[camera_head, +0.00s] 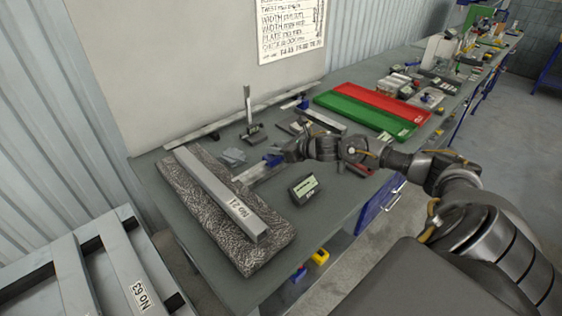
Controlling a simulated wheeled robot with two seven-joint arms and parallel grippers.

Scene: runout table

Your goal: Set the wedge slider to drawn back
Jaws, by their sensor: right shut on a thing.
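My right arm reaches in from the right, and its right gripper (284,155) is shut on a small blue piece (272,160) near the middle of the bench. The blue piece sits at the far end of a flat pale metal strip (255,176), which looks like the wedge slider. The strip runs left and down toward a long grey bar marked No 21 (225,195), which lies on a mottled dark slab (200,225). The fingers partly hide the blue piece. How far the slider is drawn I cannot tell. My left gripper is not in view.
A dark box with a display (304,189) stands just in front of the strip. A stand with an upright post (250,120) is behind it. Green (365,117) and red (385,101) trays lie to the right. A pale rack (75,275) is at lower left.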

